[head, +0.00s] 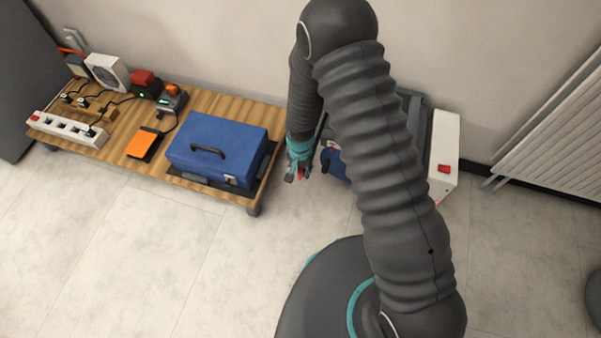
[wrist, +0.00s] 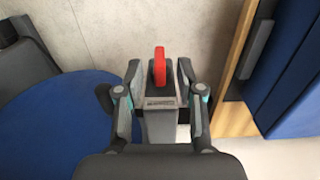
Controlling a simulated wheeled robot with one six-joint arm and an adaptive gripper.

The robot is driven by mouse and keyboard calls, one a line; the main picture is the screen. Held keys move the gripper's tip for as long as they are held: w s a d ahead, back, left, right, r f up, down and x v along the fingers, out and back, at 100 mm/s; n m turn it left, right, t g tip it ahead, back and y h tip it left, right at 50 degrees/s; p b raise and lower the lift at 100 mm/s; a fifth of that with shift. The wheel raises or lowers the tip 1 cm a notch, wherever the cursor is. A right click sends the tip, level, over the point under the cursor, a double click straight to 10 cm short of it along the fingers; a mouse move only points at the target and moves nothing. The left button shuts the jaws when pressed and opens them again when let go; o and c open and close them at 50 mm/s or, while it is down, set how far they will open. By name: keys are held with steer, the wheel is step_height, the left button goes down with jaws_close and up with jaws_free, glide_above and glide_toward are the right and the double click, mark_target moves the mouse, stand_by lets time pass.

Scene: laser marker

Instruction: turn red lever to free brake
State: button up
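The red lever (wrist: 159,66) stands at the top of a grey post with a small label (wrist: 160,103) in the wrist view. My gripper (wrist: 158,70) is open, with one finger on each side of the lever. A gap shows between the lever and each fingertip, so I see no contact. In the head view my gripper (head: 297,174) points down between the wooden table and the grey-and-white machine. A bit of red shows at its fingertips there, and my arm hides much of the area behind it.
A low wooden table (head: 115,165) holds a blue case (head: 220,140), a power strip (head: 65,128) and several devices. A white box (head: 446,140) with a red switch stands right of my arm. A blue rounded part (wrist: 60,125) lies left of the post. A radiator (head: 555,130) is farther right.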

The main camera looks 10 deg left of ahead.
steer(key=shift+f, duration=1.3)
jaws_close()
